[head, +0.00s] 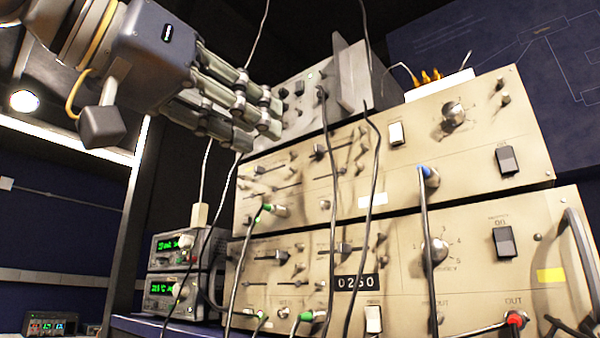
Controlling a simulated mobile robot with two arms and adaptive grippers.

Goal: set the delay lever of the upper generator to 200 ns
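The upper generator (470,155) is a beige panel stacked on a similar lower generator (480,250). Several small slide levers on horizontal slots sit on its left half, among them a lever (319,151) near the top. Their labels and scale marks are too small to read, so I cannot tell which is the delay lever or its setting. My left gripper (258,122) is in front of the upper generator's upper left corner, above and left of the levers. Its fingers overlap in this view, and nothing shows held. My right gripper is not in view.
Black cables hang before both panels; a blue plug (428,175) and green plugs (272,211) stick out. A grey instrument (335,80) stands on top. Two meters with green displays (175,243) stand at left. A counter plate reads 0250 (357,282).

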